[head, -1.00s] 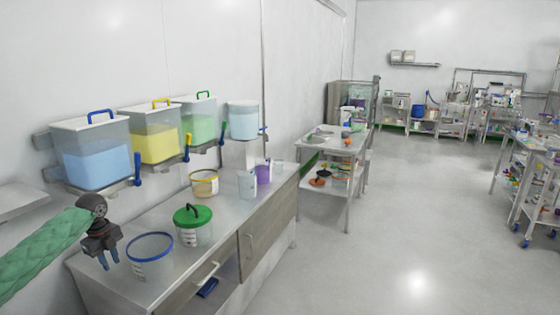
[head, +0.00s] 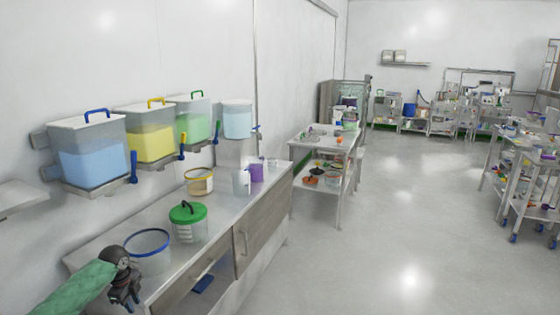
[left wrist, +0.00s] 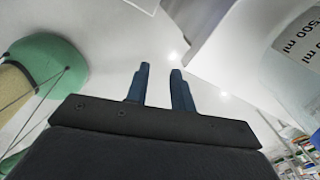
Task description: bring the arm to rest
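My left gripper (head: 128,300) is low at the left of the head view, in front of the bench's near end, on an arm in a green sleeve. In the left wrist view its two blue fingers (left wrist: 160,90) stand apart with nothing between them. The clear tub with a blue rim (head: 149,251) stands on the bench just behind the gripper in the head view. A clear container with "500 ml" lettering (left wrist: 300,50) shows at the right of the left wrist view. My right gripper is not in view.
The steel bench (head: 215,232) holds a green-lidded tub (head: 188,222), a yellow-rimmed tub (head: 199,181) and a purple cup (head: 256,173). Bins of blue (head: 95,165), yellow (head: 150,145) and green material hang above. The floor (head: 400,230) to the right is clear.

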